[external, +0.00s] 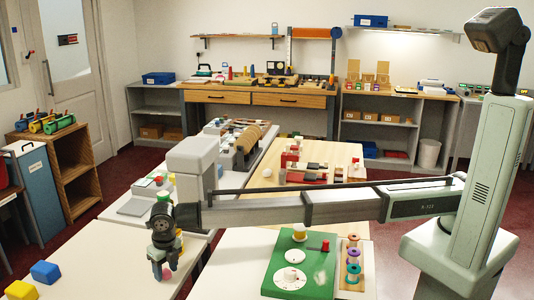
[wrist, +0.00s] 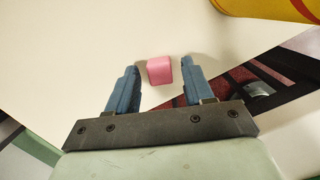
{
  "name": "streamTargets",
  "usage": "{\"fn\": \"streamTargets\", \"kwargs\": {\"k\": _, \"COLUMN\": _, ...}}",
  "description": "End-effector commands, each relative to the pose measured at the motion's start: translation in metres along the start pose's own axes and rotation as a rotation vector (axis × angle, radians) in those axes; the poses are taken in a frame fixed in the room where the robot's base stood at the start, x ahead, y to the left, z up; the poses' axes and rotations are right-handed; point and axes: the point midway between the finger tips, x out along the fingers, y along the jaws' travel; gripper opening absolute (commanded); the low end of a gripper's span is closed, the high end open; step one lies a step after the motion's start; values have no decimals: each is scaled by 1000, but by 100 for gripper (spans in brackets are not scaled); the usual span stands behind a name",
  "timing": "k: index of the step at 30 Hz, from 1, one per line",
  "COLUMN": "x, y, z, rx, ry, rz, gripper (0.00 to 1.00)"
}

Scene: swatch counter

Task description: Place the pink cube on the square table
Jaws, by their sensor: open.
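The pink cube (wrist: 160,70) rests on a cream-white table top (wrist: 60,60) in the wrist view, near a table edge. My gripper (wrist: 157,78) is open, with one blue finger on each side of the cube and visible gaps between fingers and cube. In the external view my gripper (external: 164,272) points down low over the near white table (external: 110,265). There the cube is largely hidden by the fingers and I cannot make it out clearly. Which of the tables is the square one I cannot tell for sure.
A yellow rounded object (wrist: 270,8) lies close by at the upper right in the wrist view. A blue block (external: 45,272) and a yellow block (external: 20,290) sit at the table's left. A green board (external: 300,262) with round pieces stands on the table to the right.

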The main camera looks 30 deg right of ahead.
Motion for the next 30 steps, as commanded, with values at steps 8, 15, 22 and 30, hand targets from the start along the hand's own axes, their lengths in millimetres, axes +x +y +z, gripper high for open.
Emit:
{"fn": "streamTargets", "kwargs": {"k": 8, "x": -40, "y": 0, "z": 0, "rx": 0, "ry": -1, "rz": 2, "gripper": 52}}
{"fn": "streamTargets", "kwargs": {"k": 15, "x": -84, "y": 0, "z": 0, "rx": 0, "ry": -1, "rz": 1, "gripper": 52}}
{"fn": "streamTargets", "kwargs": {"k": 22, "x": -112, "y": 0, "z": 0, "rx": 0, "ry": 0, "rz": 0, "gripper": 52}}
{"fn": "streamTargets", "kwargs": {"k": 30, "x": -120, "y": 0, "z": 0, "rx": 0, "ry": 0, "rz": 0, "gripper": 52}}
